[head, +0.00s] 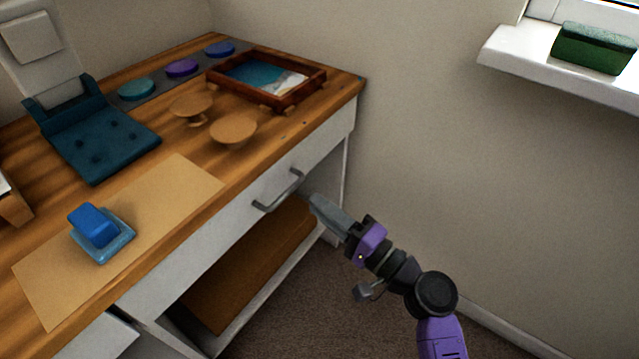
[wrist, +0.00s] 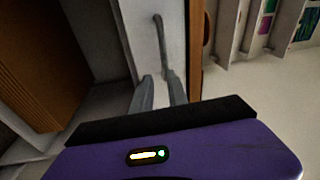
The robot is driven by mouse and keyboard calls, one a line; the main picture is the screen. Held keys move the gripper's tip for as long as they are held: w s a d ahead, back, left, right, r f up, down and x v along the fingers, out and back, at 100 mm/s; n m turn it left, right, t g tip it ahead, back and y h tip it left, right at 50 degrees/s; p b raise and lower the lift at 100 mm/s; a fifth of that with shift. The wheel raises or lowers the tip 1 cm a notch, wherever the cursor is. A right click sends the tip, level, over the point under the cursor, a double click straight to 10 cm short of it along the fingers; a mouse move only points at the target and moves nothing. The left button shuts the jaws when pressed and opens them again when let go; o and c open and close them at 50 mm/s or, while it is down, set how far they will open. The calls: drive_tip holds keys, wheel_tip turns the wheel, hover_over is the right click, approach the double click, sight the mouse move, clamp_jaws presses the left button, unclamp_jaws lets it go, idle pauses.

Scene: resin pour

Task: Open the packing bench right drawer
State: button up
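The right drawer (head: 240,218) of the packing bench (head: 195,150) has a white front under the wooden top and looks closed. Its grey bar handle (head: 278,192) is on the front; the handle also shows in the wrist view (wrist: 160,40). My gripper (head: 314,200) is just right of the handle, in front of the drawer. In the wrist view, the two fingers of my gripper (wrist: 160,82) are apart and point at the handle's near end. I see nothing held between them. Whether a finger touches the handle cannot be told.
An open shelf with a brown box (head: 250,265) lies below the drawer. On the bench top are a framed tray (head: 268,78), two round wooden stands (head: 233,130), and a blue block (head: 95,226). A wall stands to the right, with a green box (head: 593,48) on its sill.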

sight(287, 191)
drive_tip(key=w+a, duration=0.1)
drive_tip(key=a, duration=0.1)
drive_tip(key=w+a+r+g+y, duration=0.1)
drive_tip(key=a, duration=0.1)
drive_tip(key=w+a+y, duration=0.1)
drive_tip(key=a, duration=0.1)
drive_tip(key=shift+a+r+b, duration=0.3)
drive_tip(key=shift+a+r, duration=0.1)
drive_tip(key=shift+c, duration=0.4)
clamp_jaws()
idle(1.0)
